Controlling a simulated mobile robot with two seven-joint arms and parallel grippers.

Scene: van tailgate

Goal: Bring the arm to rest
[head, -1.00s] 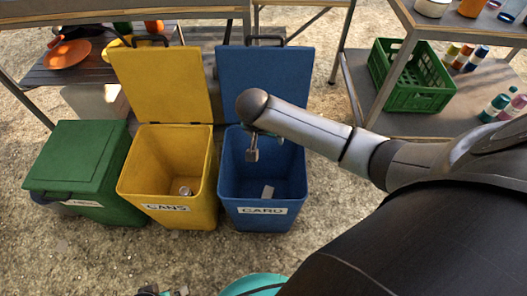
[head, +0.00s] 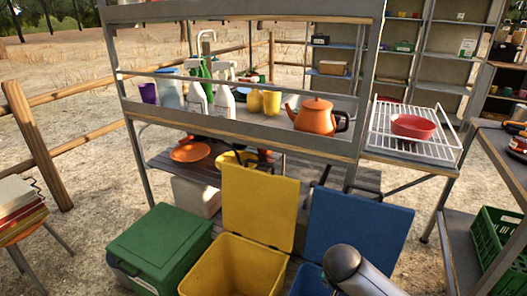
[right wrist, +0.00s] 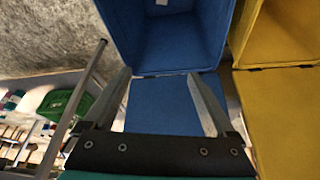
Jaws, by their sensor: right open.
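My right arm (head: 365,277) reaches in from the bottom right of the head view, in front of the blue bin. Its gripper is hidden there. In the right wrist view my right gripper (right wrist: 160,78) is open, with nothing between its fingers. The open blue bin (right wrist: 175,45) and its raised blue lid (right wrist: 172,105) lie beyond the fingers. A small pale piece (right wrist: 162,2) shows inside the bin at the top edge. My left gripper is not in view.
A yellow bin (head: 235,268) with its lid raised and a shut green bin (head: 160,245) stand left of the blue bin's lid (head: 355,228). Behind them is a shelf rack (head: 240,130) with spray bottles and an orange kettle (head: 316,115). A green crate (head: 497,245) is at right.

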